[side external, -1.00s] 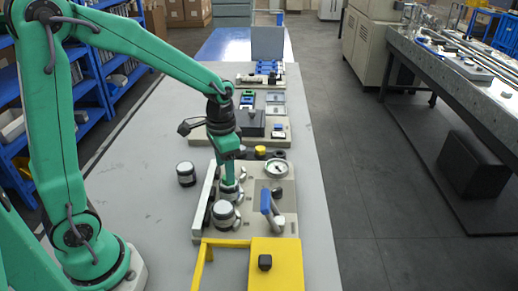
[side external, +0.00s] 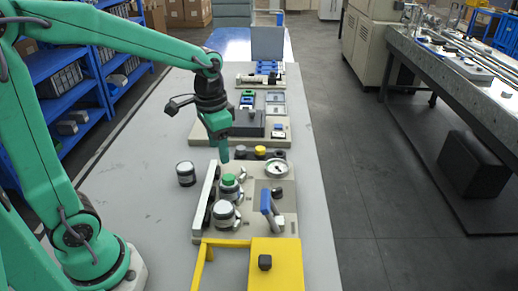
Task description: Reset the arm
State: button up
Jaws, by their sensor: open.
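My gripper (side external: 224,155) hangs above the beige panel on the bench, pointing down. It is open, with nothing visible between its fingers, though they are small in this view. Just below and apart from it, a white-and-grey cylinder with a green top (side external: 230,184) stands on the beige panel (side external: 252,228). A second cylinder with a pale top (side external: 224,213) stands in front of it. My green arm reaches in from the left.
A loose cylinder (side external: 186,174) stands on the bench left of the panel. A gauge (side external: 277,168), a blue lever (side external: 266,201) and a yellow guard (side external: 275,262) are nearby. Another device (side external: 250,124) stands behind.

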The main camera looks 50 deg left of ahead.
jog(key=s+d+r+n+t, duration=0.1)
jog(key=s+r+n+t, duration=0.2)
jog(key=s, duration=0.8)
jog(key=shift+s+r+t, duration=0.2)
jog(key=shift+r+t, duration=0.8)
jog(key=shift+r, duration=0.55)
jog(key=shift+d, duration=0.1)
